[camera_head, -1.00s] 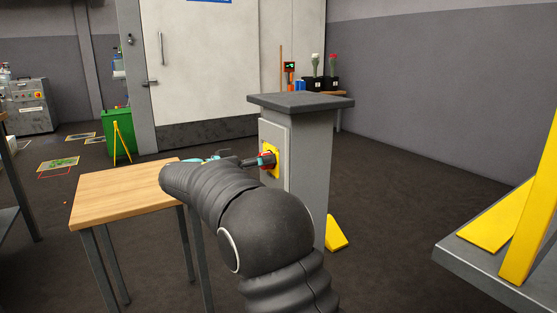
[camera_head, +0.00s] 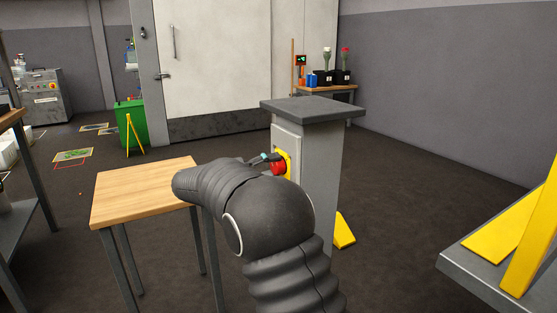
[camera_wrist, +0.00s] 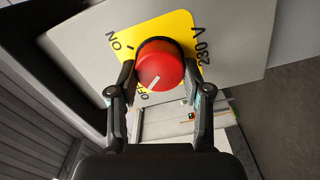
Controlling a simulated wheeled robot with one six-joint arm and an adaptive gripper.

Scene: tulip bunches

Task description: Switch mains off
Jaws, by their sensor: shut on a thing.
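The mains switch is a round red knob (camera_wrist: 160,66) on a yellow plate (camera_wrist: 185,30) marked ON, OFF and 230 V. The white line on the knob points down-left in the wrist view, towards the partly hidden OFF lettering. My gripper (camera_wrist: 159,76) has one finger on each side of the knob and is shut on it. In the head view the red knob (camera_head: 278,168) shows on the left face of a grey pedestal (camera_head: 320,160), and my arm hides part of the plate and most of my gripper.
A wooden-topped table (camera_head: 135,190) stands left of the pedestal, close to my arm. A yellow foot piece (camera_head: 343,232) is at the pedestal's base. A grey bench (camera_head: 480,272) with yellow brackets is at right.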

